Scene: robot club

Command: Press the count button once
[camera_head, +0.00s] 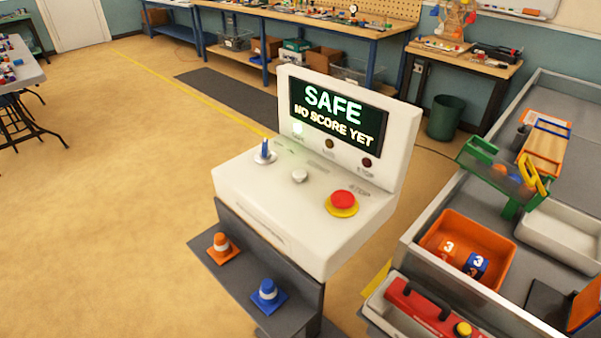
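A white console (262,205) stands in the middle of the view. A small pale round button (300,176) sits on its sloped top; its label is too small to read, so I cannot be sure it is the count button. To its left is a blue-tipped switch or lever (265,152) on a round base. To its right is a red mushroom button (342,200) on a yellow ring. The upright screen (335,115) reads "SAFE" with a line beginning "NO SCORE". Neither of my grippers is in view.
An orange cone (222,247) and a blue cone (268,295) stand on a grey ledge below the console. Open floor (100,200) lies left.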

